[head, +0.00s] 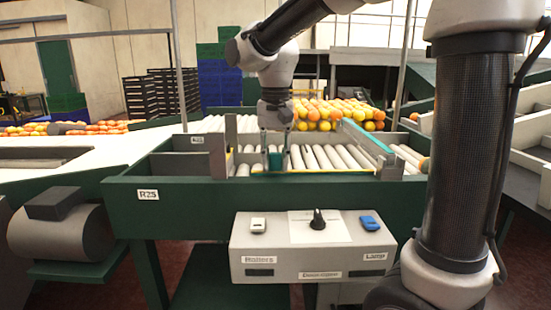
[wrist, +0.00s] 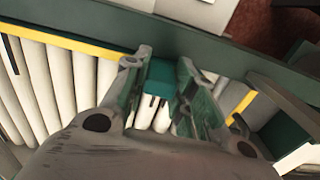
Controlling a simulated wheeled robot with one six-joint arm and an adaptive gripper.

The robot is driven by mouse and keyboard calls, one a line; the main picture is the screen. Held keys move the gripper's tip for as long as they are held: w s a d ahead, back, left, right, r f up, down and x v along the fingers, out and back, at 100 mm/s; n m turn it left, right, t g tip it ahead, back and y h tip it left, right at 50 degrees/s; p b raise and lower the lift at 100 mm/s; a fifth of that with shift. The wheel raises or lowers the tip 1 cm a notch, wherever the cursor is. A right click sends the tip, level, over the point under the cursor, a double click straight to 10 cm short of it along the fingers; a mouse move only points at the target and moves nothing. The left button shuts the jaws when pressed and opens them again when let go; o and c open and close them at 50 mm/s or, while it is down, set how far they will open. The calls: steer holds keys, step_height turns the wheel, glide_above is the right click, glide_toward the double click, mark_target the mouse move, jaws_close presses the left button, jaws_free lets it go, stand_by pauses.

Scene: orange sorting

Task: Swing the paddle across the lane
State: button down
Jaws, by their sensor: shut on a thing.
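The lane is a bed of white rollers (head: 322,157) inside a dark green frame (head: 170,192). My gripper (head: 275,157) is lowered over the rollers near the frame's front side. It is shut on a small teal block (head: 276,163), apparently the paddle's grip. The wrist view shows the teal block (wrist: 156,78) between the two fingers (wrist: 160,85), close to the green front rail (wrist: 200,52) and its yellow strip. My gripper hides the block's lower part, and I cannot tell how it joins the rest of the paddle.
A control box (head: 312,247) with a white switch, a black knob and a blue switch is mounted in front. Oranges and yellow fruit (head: 340,114) are heaped behind the rollers. A pale blue-edged side guard (head: 365,140) stands right of my gripper, and a grey post (head: 217,156) stands left.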

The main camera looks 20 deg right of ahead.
steer(key=shift+w+d, duration=0.15)
steer(key=shift+w, duration=0.3)
steer(key=w+d+m, duration=0.2)
steer(key=w, duration=0.1)
steer(key=w+d+m, duration=0.2)
steer(key=w+d, duration=0.1)
steer(key=w, duration=0.1)
steer(key=w+d+m, duration=0.3)
steer(key=w, duration=0.1)
steer(key=shift+d, duration=0.15)
steer(key=shift+w+d+m, duration=0.3)
steer(key=shift+d, duration=0.2)
steer(key=shift+w+d+m, duration=0.3)
steer(key=shift+d, duration=0.2)
steer(key=c, duration=1.2)
jaws_free()
steer(key=shift+o, duration=0.2)
step_height(320, 180, up, 12)
